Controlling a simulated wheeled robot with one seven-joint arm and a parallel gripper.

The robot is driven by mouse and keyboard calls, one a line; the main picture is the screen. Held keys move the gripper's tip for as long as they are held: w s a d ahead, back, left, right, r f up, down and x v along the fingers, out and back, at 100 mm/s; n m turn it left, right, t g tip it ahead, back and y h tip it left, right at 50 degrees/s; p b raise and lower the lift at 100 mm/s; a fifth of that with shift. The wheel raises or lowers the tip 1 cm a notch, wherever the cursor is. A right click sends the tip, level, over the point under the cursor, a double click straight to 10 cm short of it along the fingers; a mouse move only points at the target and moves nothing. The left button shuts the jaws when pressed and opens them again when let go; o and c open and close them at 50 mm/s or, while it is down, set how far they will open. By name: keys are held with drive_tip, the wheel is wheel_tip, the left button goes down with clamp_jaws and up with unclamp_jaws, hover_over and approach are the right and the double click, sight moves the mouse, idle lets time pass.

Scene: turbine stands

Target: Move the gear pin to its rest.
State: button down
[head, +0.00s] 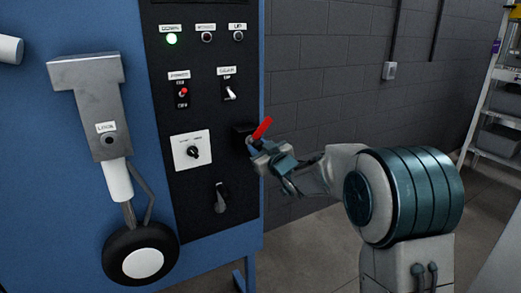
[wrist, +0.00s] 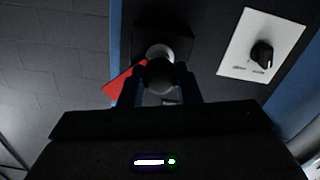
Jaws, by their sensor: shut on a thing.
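The gear pin shows as a red tag (head: 262,127) above my gripper, and in the wrist view as a round dark grey head (wrist: 160,74) with the red tag (wrist: 122,85) to its left. My gripper (head: 258,151) is shut on the pin's head, one finger on each side (wrist: 160,92). A black block (head: 241,136), seemingly the rest, sticks out at the panel's right edge, directly beyond the pin (wrist: 160,30). A light metal part shows between head and block. Whether the pin sits in the block is hidden.
A grey gear leg (head: 90,100) with a hole marked LOCK and a wheel (head: 142,255) stands left. A ladder-like shelf (head: 490,100) is far right.

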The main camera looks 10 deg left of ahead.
drive_tip(key=c, duration=1.4)
unclamp_jaws()
drive_tip(key=shift+w+a+r, duration=0.1)
drive_tip(key=shift+r, duration=0.3)
drive_tip(key=o, duration=0.4)
drive_tip(key=shift+w+a+f, duration=0.15)
drive_tip(key=shift+w+f, duration=0.05)
drive_tip(key=shift+w, duration=0.05)
drive_tip(key=shift+f, duration=0.1)
drive_tip(key=shift+o, duration=0.9)
drive_tip(key=shift+f, duration=0.1)
drive_tip(key=b+v, duration=0.2)
drive_tip(key=v, duration=0.5)
drive_tip(key=shift+s+d, duration=0.1)
drive_tip(key=shift+d, duration=0.1)
